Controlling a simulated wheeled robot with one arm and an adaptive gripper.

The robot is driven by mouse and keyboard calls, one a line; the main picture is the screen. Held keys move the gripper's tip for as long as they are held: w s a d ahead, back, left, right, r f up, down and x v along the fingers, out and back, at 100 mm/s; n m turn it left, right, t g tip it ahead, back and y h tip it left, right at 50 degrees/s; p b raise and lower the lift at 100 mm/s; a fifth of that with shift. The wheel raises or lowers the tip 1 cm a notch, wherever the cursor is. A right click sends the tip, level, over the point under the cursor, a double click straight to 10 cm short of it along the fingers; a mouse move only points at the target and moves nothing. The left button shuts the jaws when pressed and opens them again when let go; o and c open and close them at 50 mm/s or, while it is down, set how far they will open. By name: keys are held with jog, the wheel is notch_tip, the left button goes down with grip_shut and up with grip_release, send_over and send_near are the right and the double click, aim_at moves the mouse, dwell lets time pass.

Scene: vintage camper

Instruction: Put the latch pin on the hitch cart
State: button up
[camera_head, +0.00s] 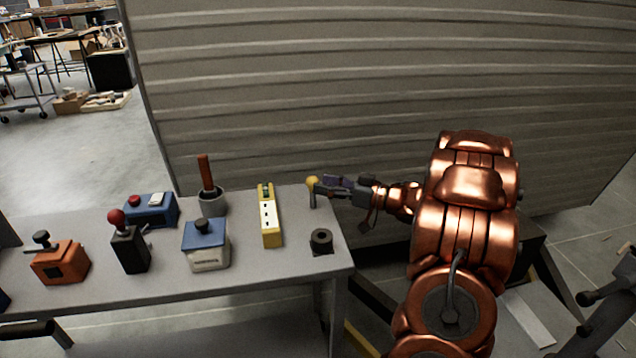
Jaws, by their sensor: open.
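A small pin with a yellow ball top and a grey stem (313,198), which looks like the latch pin, stands upright near the right back edge of the grey table. My gripper (322,188) reaches in from the right, low over the table edge, with its jaws open. Its fingertips are right at the pin's stem, just below the yellow ball. I cannot tell whether they touch it or whether the stem is between them. I cannot say for sure which thing is the hitch cart; a wheeled cart (27,96) stands far back at the left.
The grey table (290,278) also holds a black ring-shaped part (321,241), a yellow strip block (269,220), a blue-and-white box (206,246), a red-knobbed lever (129,248), an orange box (60,262), a blue button box (151,210) and a cup with a brown handle (211,200). A ribbed wall (380,90) stands behind.

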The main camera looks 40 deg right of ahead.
jog(key=v, duration=0.8)
jog(key=shift+s, duration=0.2)
jog(key=shift+w+d, duration=0.1)
dwell(0.6)
